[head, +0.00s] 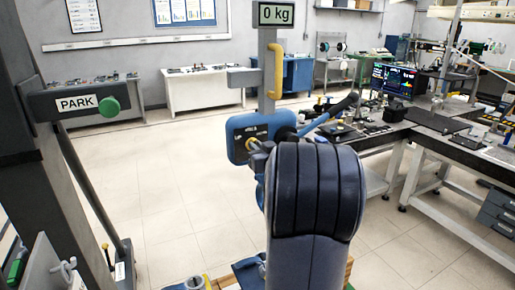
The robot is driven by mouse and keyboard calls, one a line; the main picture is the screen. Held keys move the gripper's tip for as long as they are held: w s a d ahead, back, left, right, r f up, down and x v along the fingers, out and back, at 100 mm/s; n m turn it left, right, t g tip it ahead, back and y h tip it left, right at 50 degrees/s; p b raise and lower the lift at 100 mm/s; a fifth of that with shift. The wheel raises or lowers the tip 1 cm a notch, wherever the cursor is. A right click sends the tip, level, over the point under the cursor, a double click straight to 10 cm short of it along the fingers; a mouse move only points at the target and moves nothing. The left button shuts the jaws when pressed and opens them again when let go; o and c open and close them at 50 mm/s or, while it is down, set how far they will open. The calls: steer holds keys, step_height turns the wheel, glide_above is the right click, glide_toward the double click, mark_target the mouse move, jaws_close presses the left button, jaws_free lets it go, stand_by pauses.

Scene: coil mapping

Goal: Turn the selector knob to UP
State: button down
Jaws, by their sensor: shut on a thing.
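A grey post with a blue box (236,127) on it stands in the middle of the head view. A small brass-coloured selector knob (251,143) shows on the box's front, beside a dark label plate whose writing is too small to read. My gripper (258,149) is at the knob and shut on it. My own dark arm link hides much of the gripper and the lower right of the box. Which way the knob points cannot be told.
The post carries a "0 kg" display (276,14) and a yellow handle (275,71). A lever with a black grip (345,104) juts right from the box. A PARK arm with a green knob (109,107) stands left.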

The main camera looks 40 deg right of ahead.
steer(key=shift+a+f+n+b, duration=0.15)
steer(key=shift+n+b, duration=0.95)
steer(key=shift+n, duration=0.85)
steer(key=shift+a+n+b, duration=0.1)
steer(key=shift+n+b, duration=1)
steer(key=shift+n, duration=0.85)
steer(key=c, duration=1.5)
jaws_free()
steer(key=shift+o, duration=0.2)
